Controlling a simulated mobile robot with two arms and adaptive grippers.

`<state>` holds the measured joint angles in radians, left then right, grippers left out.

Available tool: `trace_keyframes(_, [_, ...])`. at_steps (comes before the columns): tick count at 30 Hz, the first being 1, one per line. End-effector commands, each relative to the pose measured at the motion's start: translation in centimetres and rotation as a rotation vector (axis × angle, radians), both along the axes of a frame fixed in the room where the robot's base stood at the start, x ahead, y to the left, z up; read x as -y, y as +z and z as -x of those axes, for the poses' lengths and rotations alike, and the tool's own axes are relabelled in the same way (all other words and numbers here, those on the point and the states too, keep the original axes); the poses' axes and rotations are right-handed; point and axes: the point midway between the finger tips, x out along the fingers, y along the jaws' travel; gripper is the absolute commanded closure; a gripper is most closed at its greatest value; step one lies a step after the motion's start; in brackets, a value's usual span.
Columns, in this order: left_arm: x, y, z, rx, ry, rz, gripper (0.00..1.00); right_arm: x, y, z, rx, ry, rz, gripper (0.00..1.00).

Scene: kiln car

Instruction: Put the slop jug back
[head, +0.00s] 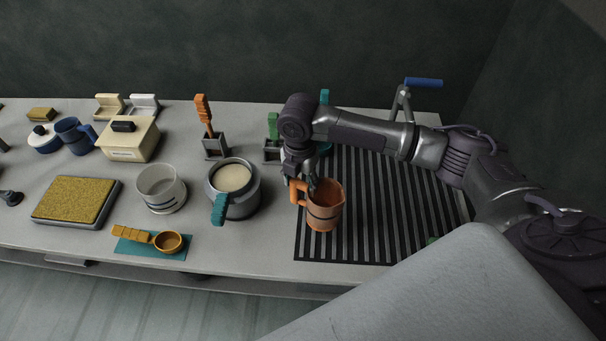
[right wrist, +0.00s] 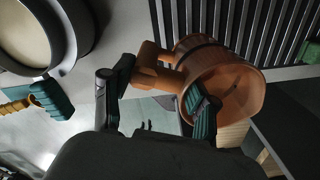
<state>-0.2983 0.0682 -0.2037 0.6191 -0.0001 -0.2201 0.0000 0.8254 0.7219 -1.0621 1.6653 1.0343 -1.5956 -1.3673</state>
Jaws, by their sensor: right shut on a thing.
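The slop jug is an orange jug with a dark band (head: 323,212). In the head view it is at the left edge of the black slatted rack (head: 388,190), its handle to the left. My right gripper (head: 309,186) comes down at the handle and is shut on it. In the right wrist view the jug (right wrist: 226,85) shows its open mouth, and the handle lies between the fingers of my right gripper (right wrist: 155,100). I cannot tell whether the jug's base touches the rack. My left gripper is not in view.
A grey pot of pale slip (head: 236,205) with a teal handle stands just left of the jug. Further left are a clear beaker (head: 161,190), an orange scoop (head: 168,242) on a teal mat and a yellow sponge tray (head: 75,200). A blue-handled tap (head: 423,82) stands behind the rack.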

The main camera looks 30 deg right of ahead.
Motion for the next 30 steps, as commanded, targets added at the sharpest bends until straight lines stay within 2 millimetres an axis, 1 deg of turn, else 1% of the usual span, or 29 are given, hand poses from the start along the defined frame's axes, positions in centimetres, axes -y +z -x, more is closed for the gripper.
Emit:
trace_keyframes(1, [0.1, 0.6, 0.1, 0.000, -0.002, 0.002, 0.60, 0.2, 0.0, -0.2, -0.001, 0.071, -0.001, 1.00])
trace_keyframes(4, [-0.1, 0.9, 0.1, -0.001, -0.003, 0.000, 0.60, 0.6, -0.6, -0.4, -0.001, 0.195, -0.002, 1.00])
trace_keyframes(9, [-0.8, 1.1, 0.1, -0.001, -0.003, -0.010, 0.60, 0.9, -1.1, -0.7, 0.002, 0.290, -0.002, 1.00])
trace_keyframes(19, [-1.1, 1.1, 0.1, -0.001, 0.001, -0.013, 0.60, 0.9, -1.1, -0.7, 0.001, 0.298, -0.002, 1.00])
trace_keyframes(26, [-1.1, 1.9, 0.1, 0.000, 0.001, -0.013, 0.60, 0.9, -0.9, -0.7, 0.000, 0.295, -0.002, 1.00])
trace_keyframes(30, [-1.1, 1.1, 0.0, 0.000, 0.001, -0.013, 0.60, 1.0, -2.3, -0.7, 0.000, 0.294, -0.002, 1.00])
